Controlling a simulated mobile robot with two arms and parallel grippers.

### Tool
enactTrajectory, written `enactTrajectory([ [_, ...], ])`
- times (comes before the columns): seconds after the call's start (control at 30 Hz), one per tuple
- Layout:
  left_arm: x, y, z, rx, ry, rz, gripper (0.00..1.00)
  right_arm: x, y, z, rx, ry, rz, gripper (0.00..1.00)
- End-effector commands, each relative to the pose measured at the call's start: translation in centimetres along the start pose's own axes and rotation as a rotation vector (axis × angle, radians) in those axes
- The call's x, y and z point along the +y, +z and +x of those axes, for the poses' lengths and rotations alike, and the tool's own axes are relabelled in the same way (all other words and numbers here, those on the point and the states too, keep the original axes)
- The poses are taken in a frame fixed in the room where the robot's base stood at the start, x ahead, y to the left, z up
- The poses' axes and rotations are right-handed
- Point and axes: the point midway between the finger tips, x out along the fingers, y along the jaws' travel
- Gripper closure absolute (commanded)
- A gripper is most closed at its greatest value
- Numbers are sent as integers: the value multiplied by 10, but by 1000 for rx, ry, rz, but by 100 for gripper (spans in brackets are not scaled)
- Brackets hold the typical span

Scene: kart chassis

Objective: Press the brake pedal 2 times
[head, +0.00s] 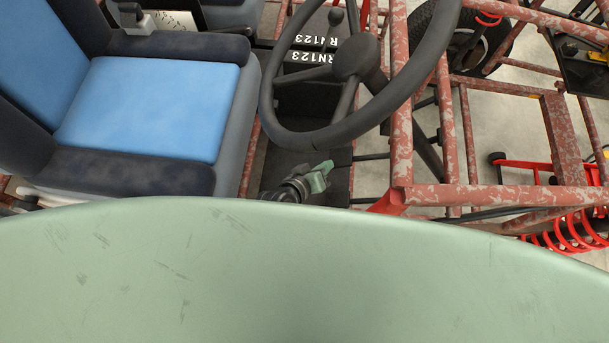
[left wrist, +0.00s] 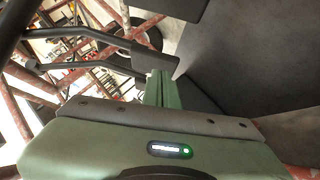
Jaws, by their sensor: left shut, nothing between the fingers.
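My left gripper (head: 320,172) is in the footwell below the steering wheel (head: 353,58), with green fingers closed together and nothing between them. In the left wrist view its fingers (left wrist: 160,88) point away from the camera. Two dark pedals on bent arms show there: one pad (left wrist: 182,8) is above the fingers, and the other pedal (left wrist: 125,65) is just left of the fingertips. I cannot tell which is the brake pedal, or whether the fingertips touch a pad. In the head view only thin dark rods (head: 374,157) show beside the gripper. My right gripper is out of view.
A blue seat (head: 150,105) stands left of the footwell. Worn red frame tubes (head: 402,110) bound it on the right. The steering wheel rim overhangs the footwell. My own green body hides the lower part of the head view.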

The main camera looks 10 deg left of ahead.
Motion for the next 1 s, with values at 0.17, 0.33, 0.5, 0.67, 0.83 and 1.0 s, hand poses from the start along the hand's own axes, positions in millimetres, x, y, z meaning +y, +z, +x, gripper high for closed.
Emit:
enactTrajectory([
  [0.17,-3,5,-44,-4,-4,-1,100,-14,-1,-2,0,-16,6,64],
  [0.33,-3,5,-73,-4,-5,0,100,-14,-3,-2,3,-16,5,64],
  [0.5,-3,4,-87,-3,-5,1,100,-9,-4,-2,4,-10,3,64],
  [0.67,-3,4,-89,-4,-5,0,100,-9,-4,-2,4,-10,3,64],
  [0.83,-3,4,-89,-3,-4,0,100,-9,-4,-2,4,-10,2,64],
  [1.0,-3,4,-89,-3,-4,0,100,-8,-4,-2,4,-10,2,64],
])
